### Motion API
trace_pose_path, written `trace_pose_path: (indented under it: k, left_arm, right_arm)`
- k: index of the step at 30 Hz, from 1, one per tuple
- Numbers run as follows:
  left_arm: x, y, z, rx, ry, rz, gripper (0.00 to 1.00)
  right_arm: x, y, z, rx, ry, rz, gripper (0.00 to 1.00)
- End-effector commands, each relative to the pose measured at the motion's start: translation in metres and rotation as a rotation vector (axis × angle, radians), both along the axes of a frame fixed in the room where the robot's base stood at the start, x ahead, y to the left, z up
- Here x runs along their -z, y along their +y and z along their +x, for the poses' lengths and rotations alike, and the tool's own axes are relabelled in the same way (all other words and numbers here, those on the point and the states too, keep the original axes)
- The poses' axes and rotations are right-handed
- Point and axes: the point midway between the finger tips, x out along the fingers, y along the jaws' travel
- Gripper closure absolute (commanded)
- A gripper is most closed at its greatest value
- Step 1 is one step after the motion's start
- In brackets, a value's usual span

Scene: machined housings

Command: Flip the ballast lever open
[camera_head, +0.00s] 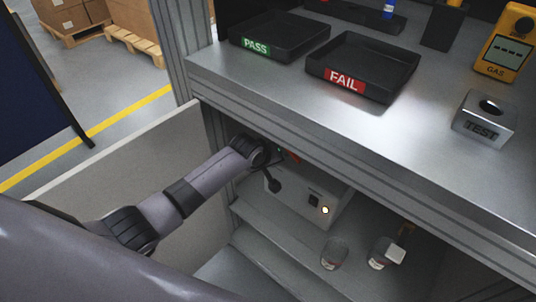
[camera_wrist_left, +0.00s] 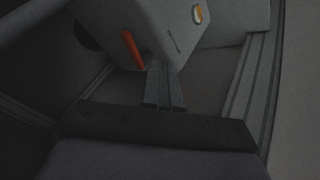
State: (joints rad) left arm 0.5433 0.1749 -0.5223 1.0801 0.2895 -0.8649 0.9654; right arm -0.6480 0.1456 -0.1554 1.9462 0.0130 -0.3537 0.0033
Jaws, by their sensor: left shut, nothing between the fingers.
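A light grey box (camera_head: 308,208) stands on the shelf under the bench, with a dark switch and a lit round lamp (camera_head: 325,210) on its face. Its orange-red lever (camera_wrist_left: 132,50) shows in the left wrist view as a short slanted bar against the box. In the head view only a small red part (camera_head: 293,156) shows beside my left wrist. My left gripper (camera_wrist_left: 163,66) is shut and empty, its fingertips close to the box, just right of the lever's lower end. I cannot tell whether they touch. My right gripper is out of view.
The bench top (camera_head: 430,112) overhangs the box. An open light panel (camera_head: 120,170) stands left of my arm. PASS (camera_head: 285,50) and FAIL (camera_head: 385,92) trays sit on the bench.

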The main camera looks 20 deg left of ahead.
Motion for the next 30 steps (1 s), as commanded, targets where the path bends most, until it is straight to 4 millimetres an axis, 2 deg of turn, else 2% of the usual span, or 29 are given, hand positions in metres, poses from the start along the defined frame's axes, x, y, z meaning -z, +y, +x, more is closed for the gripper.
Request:
trace_pose_path:
  k: [6, 14, 25, 28, 30]
  left_arm:
    - [-0.024, 0.001, -0.017, -0.002, -0.001, -0.001, 1.00]
    - [-0.039, 0.001, -0.029, -0.001, -0.001, 0.000, 1.00]
    - [-0.038, 0.000, -0.034, 0.008, -0.002, 0.001, 1.00]
    - [-0.029, -0.004, -0.047, 0.043, -0.014, 0.006, 1.00]
    - [-0.019, -0.007, -0.063, 0.087, -0.033, 0.016, 1.00]
  right_arm:
    - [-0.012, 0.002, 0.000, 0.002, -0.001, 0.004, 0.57]
    - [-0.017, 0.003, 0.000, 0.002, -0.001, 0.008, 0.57]
    - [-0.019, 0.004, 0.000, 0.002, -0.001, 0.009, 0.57]
    - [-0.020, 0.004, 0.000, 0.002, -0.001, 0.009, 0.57]
    - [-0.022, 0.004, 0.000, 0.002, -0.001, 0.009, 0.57]
